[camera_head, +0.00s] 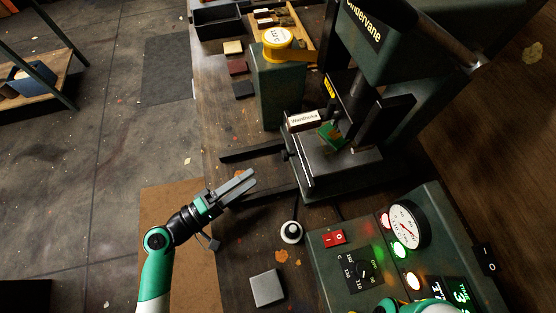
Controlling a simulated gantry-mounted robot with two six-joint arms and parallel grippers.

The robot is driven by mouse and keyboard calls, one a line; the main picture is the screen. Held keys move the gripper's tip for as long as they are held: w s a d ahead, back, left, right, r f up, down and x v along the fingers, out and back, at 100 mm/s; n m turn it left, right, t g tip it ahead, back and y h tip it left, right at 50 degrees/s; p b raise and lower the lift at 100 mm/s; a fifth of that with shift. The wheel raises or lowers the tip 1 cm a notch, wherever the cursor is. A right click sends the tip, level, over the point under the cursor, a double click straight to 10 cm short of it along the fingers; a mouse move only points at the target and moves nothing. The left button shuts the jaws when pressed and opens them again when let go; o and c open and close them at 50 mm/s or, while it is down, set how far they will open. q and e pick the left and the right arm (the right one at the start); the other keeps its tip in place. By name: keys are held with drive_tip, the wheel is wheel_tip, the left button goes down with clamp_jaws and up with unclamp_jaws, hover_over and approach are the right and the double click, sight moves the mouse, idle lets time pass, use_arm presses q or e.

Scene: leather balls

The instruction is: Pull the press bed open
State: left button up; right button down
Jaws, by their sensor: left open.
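The press (375,45) is a dark green machine at the upper right with a pale name on its head. Its dark metal bed (345,172) sits under the head, with a small green piece (331,136) on top. A dark block with a white label (303,120) is at the bed's left side. Two dark rails (250,151) reach left from the press, bare along their length. My left gripper (243,186) is open near the front rail, left of the bed and apart from it. I cannot see anything between its fingers. My right gripper is out of view.
A control panel (330,262) with a red switch, dial and gauge (408,224) stands at the lower right. A green box with a yellow-rimmed dial (277,38) stands behind the rails.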

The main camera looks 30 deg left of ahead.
use_arm(q)
drive_tip(key=x, duration=0.9)
drive_tip(key=shift+w+d, duration=0.25)
drive_tip(key=shift+w, duration=0.1)
clamp_jaws()
idle(0.8)
